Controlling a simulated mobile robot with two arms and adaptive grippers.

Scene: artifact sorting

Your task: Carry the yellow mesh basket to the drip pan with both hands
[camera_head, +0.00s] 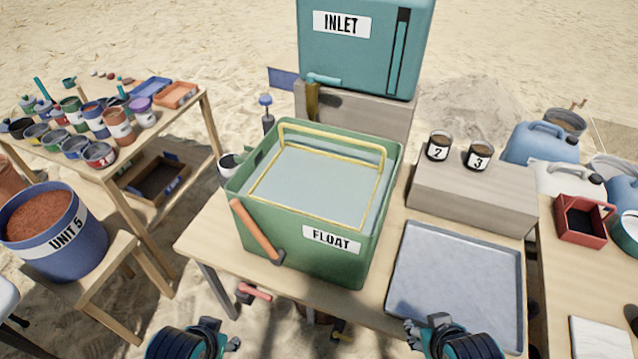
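The yellow mesh basket (384,157) sits inside the green tub labelled FLOAT (300,245). Its yellow rim and raised wire handles show; its lower part is hidden in the pale, water-like fill. The drip pan, a grey shallow tray (455,285), lies empty on the table to the right of the tub. My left gripper (228,340) is low at the bottom edge, in front of the table and apart from the basket. My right gripper (415,332) is at the bottom by the pan's near left corner. The fingers of both are too small and foreshortened to read.
An orange handle (256,232) sticks out on the tub's front left. A teal INLET tank (365,50) stands behind the tub. A grey block (470,197) with jars 2 and 3 stands behind the pan. A blue UNIT 5 bucket (60,245) is at left.

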